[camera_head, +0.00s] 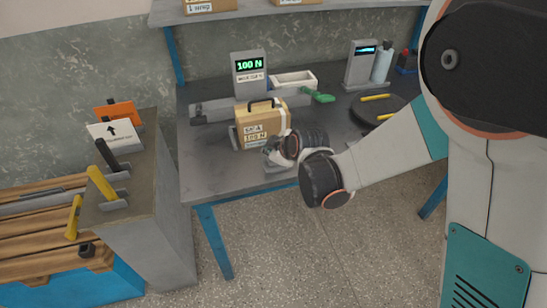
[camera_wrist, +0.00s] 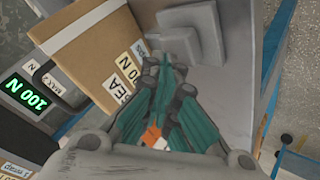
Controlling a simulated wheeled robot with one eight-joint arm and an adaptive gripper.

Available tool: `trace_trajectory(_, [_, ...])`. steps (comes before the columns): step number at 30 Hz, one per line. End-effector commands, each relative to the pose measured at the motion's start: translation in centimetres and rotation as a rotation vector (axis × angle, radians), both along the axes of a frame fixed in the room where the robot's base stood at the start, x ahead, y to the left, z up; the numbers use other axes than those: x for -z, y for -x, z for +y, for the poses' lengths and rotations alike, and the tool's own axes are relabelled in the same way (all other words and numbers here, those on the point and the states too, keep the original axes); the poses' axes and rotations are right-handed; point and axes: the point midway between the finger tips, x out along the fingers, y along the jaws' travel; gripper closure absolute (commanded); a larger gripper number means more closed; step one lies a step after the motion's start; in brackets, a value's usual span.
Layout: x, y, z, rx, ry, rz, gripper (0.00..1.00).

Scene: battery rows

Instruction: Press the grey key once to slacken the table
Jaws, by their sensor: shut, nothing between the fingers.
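A flat grey block (camera_wrist: 178,46), which looks like the grey key, shows in the wrist view on the grey table, with a second grey piece (camera_wrist: 207,22) beside it. My gripper (camera_wrist: 164,66) is shut and empty, its teal fingers together just below the block in that view. I cannot tell whether the tips touch it. In the head view my gripper (camera_head: 268,152) is low over the table (camera_head: 215,170), at the front right of a tan case (camera_head: 250,128) marked 100 N. The key is mostly hidden there behind my gripper.
A display (camera_head: 249,68) reading 100 N stands behind the case, with a white tray (camera_head: 293,82) beside it. A second display (camera_head: 362,62), a bottle (camera_head: 382,63) and a dark disc (camera_head: 365,115) are at the right. A grey cabinet (camera_head: 155,225) with levers stands left.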

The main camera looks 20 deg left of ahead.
Motion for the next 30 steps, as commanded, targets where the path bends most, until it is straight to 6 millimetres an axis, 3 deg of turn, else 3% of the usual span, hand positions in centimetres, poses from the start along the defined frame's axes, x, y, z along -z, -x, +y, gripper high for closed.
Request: trace_trajectory(30, [1.2, 0.0, 0.0, 0.000, 0.000, 0.000, 1.00])
